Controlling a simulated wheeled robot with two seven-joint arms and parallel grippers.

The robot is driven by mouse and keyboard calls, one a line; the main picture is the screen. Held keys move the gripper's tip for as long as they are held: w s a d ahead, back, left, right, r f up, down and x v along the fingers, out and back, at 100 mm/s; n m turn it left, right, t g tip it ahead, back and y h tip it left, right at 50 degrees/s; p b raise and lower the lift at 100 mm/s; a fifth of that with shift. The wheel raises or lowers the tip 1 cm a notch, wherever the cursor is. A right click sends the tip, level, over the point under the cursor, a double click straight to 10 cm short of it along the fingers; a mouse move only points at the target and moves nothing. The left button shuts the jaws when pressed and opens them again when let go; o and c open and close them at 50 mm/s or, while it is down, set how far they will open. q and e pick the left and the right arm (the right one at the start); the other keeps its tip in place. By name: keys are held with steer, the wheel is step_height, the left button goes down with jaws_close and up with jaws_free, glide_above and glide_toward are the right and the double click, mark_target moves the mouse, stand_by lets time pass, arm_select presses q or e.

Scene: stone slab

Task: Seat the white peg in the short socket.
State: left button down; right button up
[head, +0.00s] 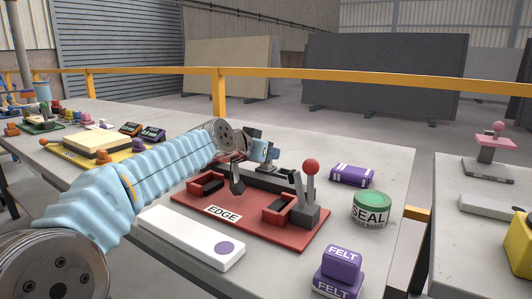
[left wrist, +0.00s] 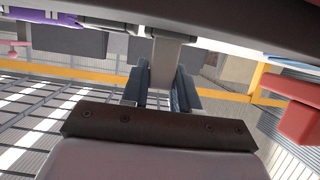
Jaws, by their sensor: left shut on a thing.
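My left gripper (head: 265,152) is above the far side of the red plate marked EDGE (head: 222,212). In the left wrist view its two blue-grey fingers (left wrist: 163,90) are shut on a grey post (left wrist: 168,60). The post joins a wider grey part at the top of that view. In the head view the held part is mostly hidden by the gripper. I cannot make out a white peg or a short socket with certainty. A long, flat white block with a purple dot (head: 190,236) lies in front of the plate. My right gripper does not show.
The plate carries red and black clamps and a lever with a red ball (head: 312,167). A purple book (head: 352,175), a green-lidded SEAL can (head: 371,210) and purple FELT blocks (head: 341,265) stand to the right. A yellow tray (head: 125,155) lies farther left.

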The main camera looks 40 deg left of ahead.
arm_select(q)
steer(key=c, duration=0.8)
jaws_free()
steer(key=shift+c, duration=0.2)
steer(key=shift+r, duration=0.1)
steer(key=v, duration=1.2)
steer(key=shift+b, duration=0.3)
steer(key=shift+r, duration=0.1)
